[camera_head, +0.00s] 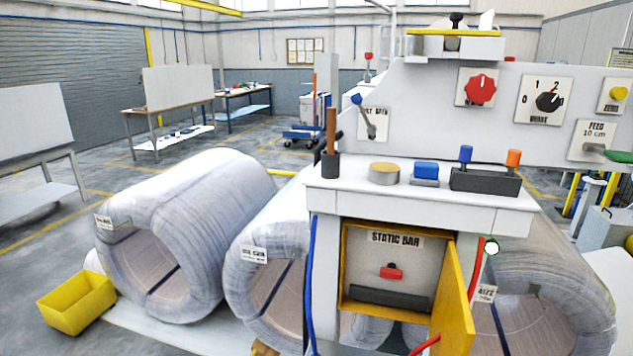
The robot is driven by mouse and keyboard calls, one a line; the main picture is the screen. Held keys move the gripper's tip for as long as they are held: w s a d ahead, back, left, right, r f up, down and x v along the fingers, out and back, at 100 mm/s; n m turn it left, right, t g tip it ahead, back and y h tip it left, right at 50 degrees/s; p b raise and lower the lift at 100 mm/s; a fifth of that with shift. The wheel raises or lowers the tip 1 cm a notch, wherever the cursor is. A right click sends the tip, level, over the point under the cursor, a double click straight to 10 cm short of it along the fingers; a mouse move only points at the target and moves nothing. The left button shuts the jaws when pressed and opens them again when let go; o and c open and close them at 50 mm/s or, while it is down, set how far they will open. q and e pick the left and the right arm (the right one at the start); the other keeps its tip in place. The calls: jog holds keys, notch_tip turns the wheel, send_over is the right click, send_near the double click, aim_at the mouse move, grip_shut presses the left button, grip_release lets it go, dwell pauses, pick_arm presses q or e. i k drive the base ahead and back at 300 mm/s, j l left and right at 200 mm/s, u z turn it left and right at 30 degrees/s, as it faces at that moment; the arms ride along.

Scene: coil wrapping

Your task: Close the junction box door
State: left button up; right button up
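The junction box (345,262) is a yellow-framed, open-fronted compartment under the white machine shelf. Inside it are a "STATIC BAR" label (395,238), a red switch (391,272) and a dark bar (389,296) along the bottom. Its yellow door (456,300) is hinged at the right side and stands wide open, swung out toward me. The door's lower end is near the bottom of the picture. Neither of my grippers shows in this view.
Large wrapped coils stand to the left (190,225) and right (570,270) of the box. A red cable (478,270) runs beside the door and a blue cable (312,280) down the left post. Above are a shelf (350,193) with small items and a control panel (430,110).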

aim_at(452, 316)
jog(key=l, duration=0.4)
jog(key=i+l, duration=0.15)
jog(key=l, duration=0.7)
